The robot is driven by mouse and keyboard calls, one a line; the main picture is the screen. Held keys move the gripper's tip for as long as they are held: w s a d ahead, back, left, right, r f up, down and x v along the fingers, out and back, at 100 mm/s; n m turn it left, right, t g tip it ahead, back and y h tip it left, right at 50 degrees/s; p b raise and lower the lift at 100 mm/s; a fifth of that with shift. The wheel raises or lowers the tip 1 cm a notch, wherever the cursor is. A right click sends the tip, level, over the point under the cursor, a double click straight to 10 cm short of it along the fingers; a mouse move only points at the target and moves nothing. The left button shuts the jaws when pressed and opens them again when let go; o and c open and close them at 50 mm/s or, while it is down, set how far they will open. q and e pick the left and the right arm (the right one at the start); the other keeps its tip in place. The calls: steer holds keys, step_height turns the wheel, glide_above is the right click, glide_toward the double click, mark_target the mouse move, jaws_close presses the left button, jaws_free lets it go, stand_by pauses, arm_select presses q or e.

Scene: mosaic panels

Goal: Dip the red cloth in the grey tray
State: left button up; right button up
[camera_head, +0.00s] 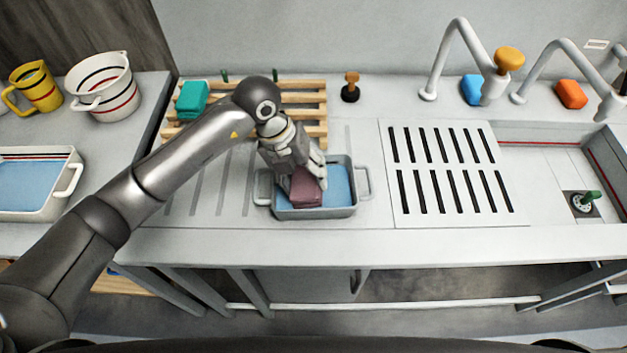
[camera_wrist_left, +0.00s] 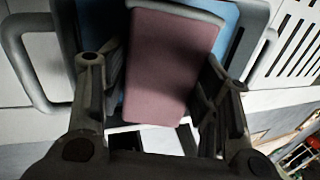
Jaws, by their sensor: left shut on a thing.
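The red cloth (camera_head: 305,190) looks like a dull reddish folded block. It is at the grey tray (camera_head: 318,212), which has two side handles and blue liquid in it. My left gripper (camera_head: 307,172) is shut on the cloth from above, over the tray's left and middle part. The left wrist view shows the cloth (camera_wrist_left: 172,65) between the two fingers (camera_wrist_left: 160,105), with the blue liquid and the tray's handle (camera_wrist_left: 35,75) behind it. I cannot tell how deep the cloth's lower edge is in the liquid. My right gripper is not in view.
A wooden slatted rack (camera_head: 305,103) with a teal block (camera_head: 192,99) stands behind the tray. A slotted drain panel (camera_head: 450,170) lies to its right, then a sink with taps.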

mark_target(311, 175)
arm_select(q)
steer(key=shift+r+p, duration=1.7)
steer(key=shift+r, duration=1.25)
steer(key=shift+r+p, duration=0.8)
steer(key=shift+r, duration=0.45)
